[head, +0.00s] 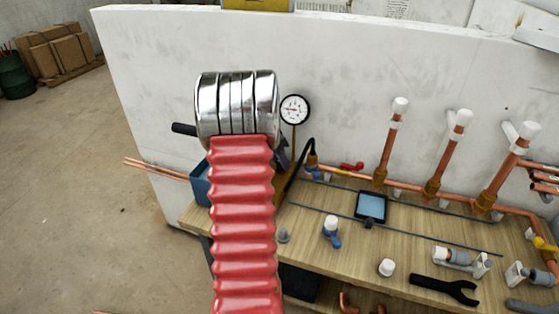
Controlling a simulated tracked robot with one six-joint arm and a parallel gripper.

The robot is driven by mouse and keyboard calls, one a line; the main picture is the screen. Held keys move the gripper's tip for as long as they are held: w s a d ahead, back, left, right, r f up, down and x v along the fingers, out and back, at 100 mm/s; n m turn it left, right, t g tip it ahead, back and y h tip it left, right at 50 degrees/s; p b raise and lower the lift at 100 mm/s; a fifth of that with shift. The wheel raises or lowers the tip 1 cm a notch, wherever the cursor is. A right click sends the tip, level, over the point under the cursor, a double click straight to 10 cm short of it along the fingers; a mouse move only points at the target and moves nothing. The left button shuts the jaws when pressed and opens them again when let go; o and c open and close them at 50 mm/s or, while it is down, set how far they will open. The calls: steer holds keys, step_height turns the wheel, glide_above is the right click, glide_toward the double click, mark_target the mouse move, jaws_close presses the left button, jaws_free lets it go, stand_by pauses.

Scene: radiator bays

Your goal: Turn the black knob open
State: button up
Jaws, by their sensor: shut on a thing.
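My arm, with its silver ribbed section and red bellows, fills the left middle of the head view and covers the area behind it. My gripper does not show; it seems hidden behind the arm. I cannot make out with certainty which thing is the black knob. A small dark round piece (368,224) sits at the front edge of a tablet on the bench. A black bar-like piece (183,129) sticks out left of the silver section; I cannot tell what it belongs to.
A wooden bench (330,275) stands against a white wall (350,60). Copper pipes (390,150) with white caps rise at the right. A gauge (294,109), a red-handled valve (351,166), a tablet (371,206), a blue valve (331,232) and a black wrench (445,289) are near.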

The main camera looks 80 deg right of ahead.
steer(key=c, duration=0.3)
steer(key=shift+c, duration=0.2)
steer(key=shift+n, duration=0.4)
steer(key=shift+s+n+t+h, duration=0.15)
steer(key=shift+n+t+h, duration=0.45)
steer(key=shift+n, duration=1.1)
steer(key=n+t, duration=0.2)
steer(key=n, duration=0.2)
steer(key=shift+s+a+n, duration=0.1)
steer(key=shift+s+n, duration=0.05)
steer(key=shift+n, duration=0.15)
steer(key=shift+s+n+t+y, duration=0.1)
steer(key=shift+n+t+y, duration=0.3)
steer(key=shift+n, duration=0.9)
steer(key=shift+s+n+t+y, duration=0.1)
steer(key=shift+n+t, duration=0.6)
steer(key=shift+n, duration=0.6)
steer(key=shift+n+t+y, duration=0.5)
steer(key=shift+n, duration=1.4)
